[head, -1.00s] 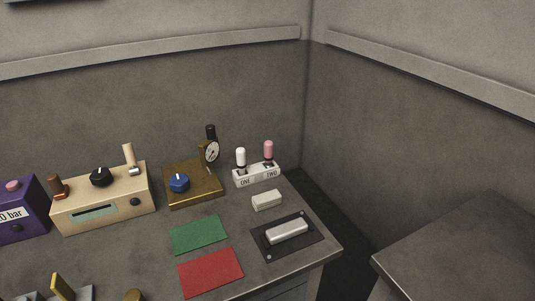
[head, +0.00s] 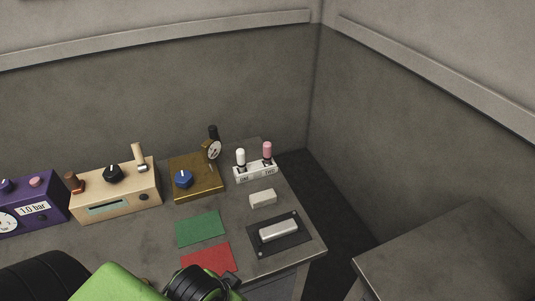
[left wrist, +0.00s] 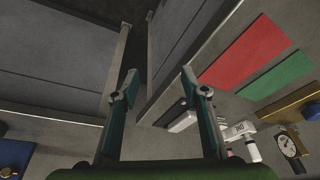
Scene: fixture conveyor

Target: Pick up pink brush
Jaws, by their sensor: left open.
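The pink brush (head: 267,150) stands upright in the right slot, marked TWO, of a white holder (head: 255,173) at the back right of the bench. A white-topped brush (head: 240,158) stands in slot ONE. My left gripper is low in the head view, where my green arm covers the bench front; its fingers are unclear there. In the left wrist view the left gripper (left wrist: 160,85) is open with nothing between its fingers. My right gripper is not in view.
A brass box (head: 205,185) with a blue knob and dial gauge stands left of the holder. A pale block (head: 262,198) and a dark plate (head: 257,246) with a silver bar lie in front. Green (head: 200,228) and red (head: 208,257) mats lie flat. A beige box (head: 120,192) stands further left.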

